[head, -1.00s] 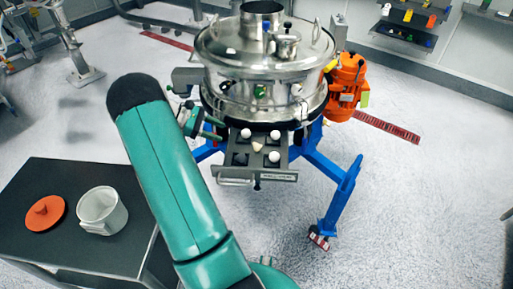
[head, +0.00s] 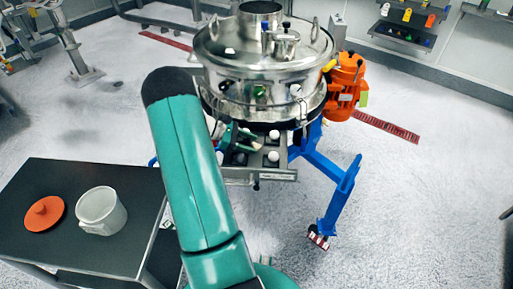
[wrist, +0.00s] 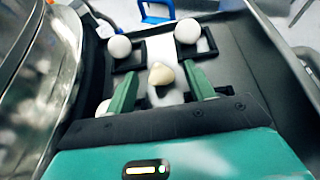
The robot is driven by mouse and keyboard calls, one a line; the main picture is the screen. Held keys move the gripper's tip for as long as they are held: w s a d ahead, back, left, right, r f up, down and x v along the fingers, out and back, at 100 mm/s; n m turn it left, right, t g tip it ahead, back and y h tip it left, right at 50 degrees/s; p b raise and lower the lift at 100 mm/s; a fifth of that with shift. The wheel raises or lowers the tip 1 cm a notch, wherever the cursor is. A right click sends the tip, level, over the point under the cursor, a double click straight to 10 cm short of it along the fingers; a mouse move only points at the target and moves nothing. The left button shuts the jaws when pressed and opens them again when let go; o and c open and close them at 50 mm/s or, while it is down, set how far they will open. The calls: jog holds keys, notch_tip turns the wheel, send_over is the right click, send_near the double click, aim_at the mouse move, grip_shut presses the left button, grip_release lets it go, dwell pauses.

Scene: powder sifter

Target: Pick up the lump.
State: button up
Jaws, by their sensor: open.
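The lump (wrist: 161,74) is a small beige, pointed piece on the pale middle strip of the sifter's tray (wrist: 245,65). In the wrist view my gripper (wrist: 161,71) is open, with one green finger on each side of the lump and visible gaps between. The lump looks just at or beyond the fingertips; its height relative to them is unclear. In the head view my gripper (head: 238,136) is over the tray (head: 262,174), partly hidden by my arm, and the lump (head: 257,149) shows beside the fingers.
White balls (wrist: 119,47) (wrist: 187,31) sit in dark square frames on the tray; another is partly behind my gripper. The steel sifter drum (wrist: 35,85) stands close on the left in the wrist view.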

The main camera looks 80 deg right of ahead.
jog(key=shift+s+d+f, duration=0.15)
jog(key=shift+s+f, duration=0.15)
jog(key=shift+s, duration=0.3)
jog(key=shift+c, duration=0.2)
jog(key=c, duration=1)
jog(key=shift+r, duration=0.15)
